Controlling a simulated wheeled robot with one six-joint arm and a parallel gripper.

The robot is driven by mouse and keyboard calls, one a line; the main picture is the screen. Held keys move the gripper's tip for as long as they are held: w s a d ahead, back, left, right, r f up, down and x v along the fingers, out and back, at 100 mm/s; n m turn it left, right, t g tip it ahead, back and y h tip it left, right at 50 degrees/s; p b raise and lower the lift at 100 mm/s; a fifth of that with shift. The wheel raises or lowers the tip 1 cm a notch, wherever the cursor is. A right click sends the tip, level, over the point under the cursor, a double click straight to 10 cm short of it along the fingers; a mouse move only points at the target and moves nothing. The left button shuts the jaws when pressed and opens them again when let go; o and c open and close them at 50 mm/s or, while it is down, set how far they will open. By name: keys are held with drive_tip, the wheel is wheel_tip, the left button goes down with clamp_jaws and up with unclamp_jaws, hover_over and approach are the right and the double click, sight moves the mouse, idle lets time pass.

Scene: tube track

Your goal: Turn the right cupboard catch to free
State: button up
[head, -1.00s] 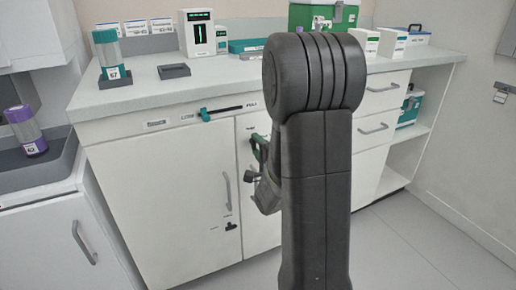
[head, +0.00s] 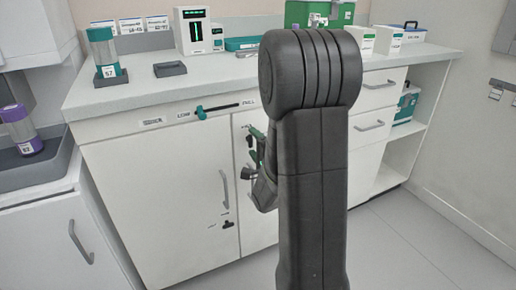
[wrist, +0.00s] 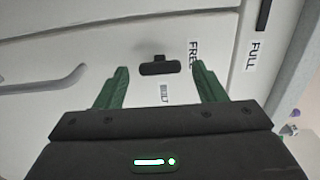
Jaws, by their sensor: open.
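The right cupboard catch (wrist: 160,68) is a small black bar with a short stub, on the white door in the wrist view. A FREE label (wrist: 193,55) is off its right end, and a second label (wrist: 164,94), which seems to read BOLT, is on the near side. The bar lies across the wrist picture. My gripper (wrist: 160,67) is open, with one green finger on each side of the catch and gaps visible; contact is not seen. In the head view my gripper (head: 257,143) is at the right door, partly hidden by my arm.
The left door has its own black catch (head: 228,224) and a handle (head: 224,188). A teal slider (head: 201,112) sits above the doors; its FULL label (wrist: 252,50) shows in the wrist view. A door handle (wrist: 45,80) is at the wrist view's left. The counter (head: 130,94) holds several items.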

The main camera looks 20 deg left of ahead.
drive_tip(key=p+v, duration=0.1)
drive_tip(key=v, duration=1.2)
drive_tip(key=shift+s+d+p, duration=0.2)
drive_tip(key=shift+s+p, duration=0.05)
drive_tip(key=shift+p, duration=0.15)
drive_tip(key=b+x, duration=0.2)
drive_tip(key=x, duration=1.2)
drive_tip(key=shift+d, duration=0.1)
drive_tip(key=shift+d, duration=0.1)
